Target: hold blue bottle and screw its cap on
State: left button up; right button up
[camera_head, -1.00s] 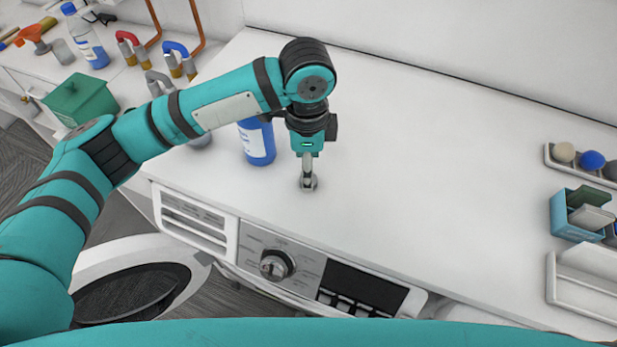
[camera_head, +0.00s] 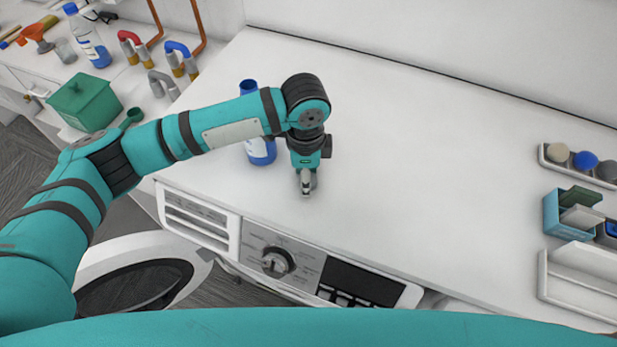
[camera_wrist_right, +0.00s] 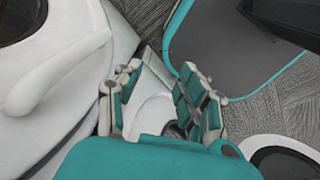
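The blue bottle (camera_head: 261,151) stands upright on the white countertop in the head view, with a white label on its side. My left forearm hides its middle; its narrow blue top (camera_head: 248,86) shows above the arm. My left gripper (camera_head: 306,187) points down just right of and in front of the bottle, apart from it. Its fingers are seen edge-on, so I cannot tell whether they are open or hold something. I cannot make out a loose cap. In the right wrist view my right gripper (camera_wrist_right: 160,78) is open, with nothing visible between its fingers.
The countertop (camera_head: 430,170) is clear right of my left gripper. A tray of balls (camera_head: 585,162), a blue box (camera_head: 568,217) and a white tray (camera_head: 580,280) lie at the right. A green box (camera_head: 85,103) and another bottle (camera_head: 88,38) stand at the left. An open round door (camera_head: 140,270) is below.

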pick_arm(q)
jog(key=c, duration=0.3)
jog(key=shift+r, duration=0.1)
jog(key=shift+r+b, duration=0.45)
jog(key=shift+r, duration=0.05)
notch_tip(320, 180, up, 2)
jog(key=shift+d+r+b, duration=0.1)
jog(key=shift+b, duration=0.5)
jog(key=s+r+b, duration=0.1)
jog(key=s+b, duration=0.2)
jog(key=s, duration=1.3)
jog(key=shift+r, duration=0.3)
